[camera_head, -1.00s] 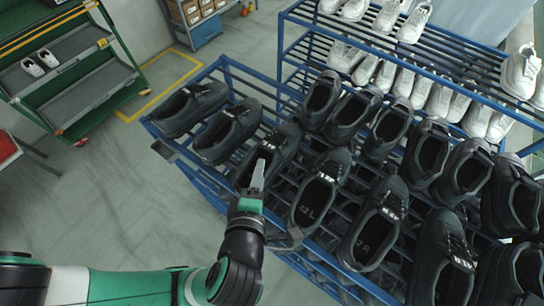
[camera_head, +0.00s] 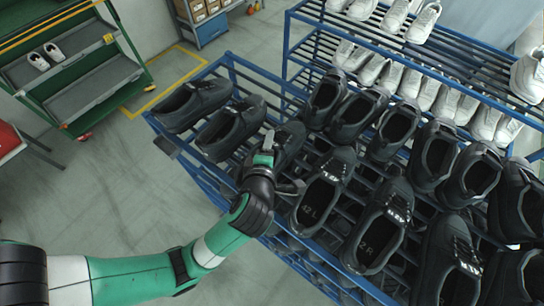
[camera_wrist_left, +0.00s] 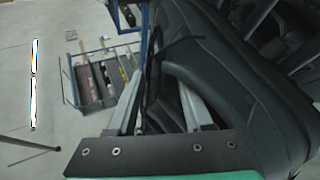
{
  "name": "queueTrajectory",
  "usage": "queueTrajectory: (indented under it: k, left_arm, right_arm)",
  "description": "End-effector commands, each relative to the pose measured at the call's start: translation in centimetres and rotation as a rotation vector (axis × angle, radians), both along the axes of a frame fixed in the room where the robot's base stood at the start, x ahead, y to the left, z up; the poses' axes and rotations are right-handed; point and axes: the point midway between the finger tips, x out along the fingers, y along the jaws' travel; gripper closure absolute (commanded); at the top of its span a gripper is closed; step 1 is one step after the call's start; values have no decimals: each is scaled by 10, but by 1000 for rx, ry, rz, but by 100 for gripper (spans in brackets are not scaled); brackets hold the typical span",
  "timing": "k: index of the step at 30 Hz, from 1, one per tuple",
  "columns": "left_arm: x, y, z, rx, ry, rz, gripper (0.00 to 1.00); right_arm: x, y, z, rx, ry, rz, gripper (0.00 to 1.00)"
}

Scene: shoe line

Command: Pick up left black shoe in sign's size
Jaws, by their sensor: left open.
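Black shoes stand in rows on a blue rack (camera_head: 190,170). One black shoe (camera_head: 312,200) has an insole mark that looks like "42 L"; the shoe to its right (camera_head: 372,235) has a mark ending in "R". My left gripper (camera_head: 268,140) is at the black shoe (camera_head: 291,142) just left of the "42 L" one, and my wrist covers part of that shoe. In the left wrist view the jaws (camera_wrist_left: 160,100) are apart, close against a large black shoe (camera_wrist_left: 225,75). I cannot tell whether they touch it. That shoe's size mark is hidden. No size sign shows.
White shoes (camera_head: 425,20) stand on a second blue rack (camera_head: 465,50) behind. Open floor (camera_head: 110,190) lies left of the rack. Neighbouring shoes stand close on both sides.

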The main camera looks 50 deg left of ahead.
Motion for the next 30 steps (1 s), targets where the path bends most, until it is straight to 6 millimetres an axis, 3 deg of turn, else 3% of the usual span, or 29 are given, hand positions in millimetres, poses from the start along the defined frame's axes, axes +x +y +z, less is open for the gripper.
queueTrajectory:
  k: [5,12,14,30]
  left_arm:
    - [0,0,0,0,0,-1,49]
    - [0,0,0,0,0,0,92]
    - [0,0,0,0,0,0,100]
    - [0,0,0,0,1,0,100]
  right_arm:
    - [0,0,0,0,0,0,50]
    - [0,0,0,0,0,0,50]
    - [0,0,0,0,0,0,50]
    - [0,0,0,0,0,0,50]
